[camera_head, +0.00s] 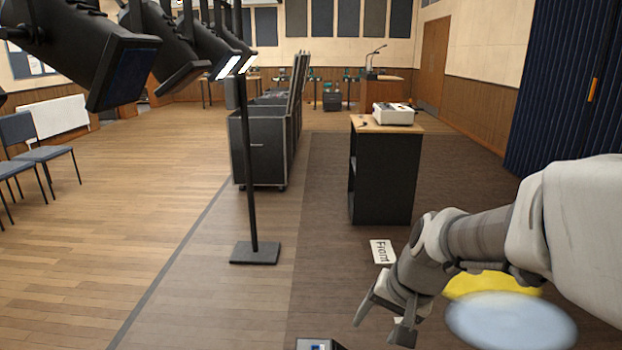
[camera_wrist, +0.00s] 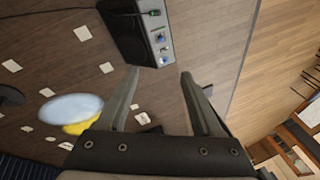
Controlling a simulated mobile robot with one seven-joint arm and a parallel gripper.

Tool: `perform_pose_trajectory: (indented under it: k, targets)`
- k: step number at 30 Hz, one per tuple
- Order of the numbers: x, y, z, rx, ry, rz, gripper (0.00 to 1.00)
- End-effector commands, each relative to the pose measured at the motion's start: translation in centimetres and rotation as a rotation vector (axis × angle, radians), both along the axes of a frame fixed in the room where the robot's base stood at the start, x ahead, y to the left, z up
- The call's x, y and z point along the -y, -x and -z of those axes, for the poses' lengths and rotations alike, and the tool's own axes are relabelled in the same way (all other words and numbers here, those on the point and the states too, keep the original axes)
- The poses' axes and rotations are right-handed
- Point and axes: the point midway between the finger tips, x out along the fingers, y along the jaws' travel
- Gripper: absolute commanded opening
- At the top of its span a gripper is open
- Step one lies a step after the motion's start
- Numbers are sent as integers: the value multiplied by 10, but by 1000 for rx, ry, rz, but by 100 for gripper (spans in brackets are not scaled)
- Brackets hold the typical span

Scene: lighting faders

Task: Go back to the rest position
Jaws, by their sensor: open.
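My gripper (camera_head: 383,325) hangs at the end of my arm in the lower right of the head view, pointing down and to the left. Its two fingers are apart. In the wrist view my gripper (camera_wrist: 159,75) is open, with nothing between the fingertips. A dark box with knobs on a light panel (camera_wrist: 162,40) shows just past the fingertips there, with a green-lit cable plug at its end. Only a small corner of a dark box (camera_head: 318,345) shows at the bottom edge of the head view. I see no contact between the fingers and the box.
Pale blue (camera_head: 512,320) and yellow (camera_head: 495,284) rounded shapes show beside my arm. White cards, one reading "Front" (camera_head: 382,251), lie on the floor. Ahead stand a thin black stand (camera_head: 255,252), a dark cart (camera_head: 262,150) and a desk (camera_head: 385,175) with a white device.

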Motion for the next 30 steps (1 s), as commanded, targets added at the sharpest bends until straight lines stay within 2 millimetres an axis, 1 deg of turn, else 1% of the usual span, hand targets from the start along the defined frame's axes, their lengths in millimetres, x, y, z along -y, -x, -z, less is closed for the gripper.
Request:
perform_pose_trajectory:
  k: [1,3,9,15,20,21,26,29,30]
  targets:
    - [0,11,-13,28,32,-36,67]
    - [1,27,-27,56,73,-80,67]
    - [8,72,-58,132,190,-195,67]
    - [18,110,-76,195,287,-278,67]
    - [27,136,-84,238,351,-325,67]
    - [27,136,-100,235,353,-327,67]
    - [27,134,-135,230,350,-324,67]
    - [27,134,-159,231,349,-325,67]
    - [27,134,-170,231,349,-324,67]
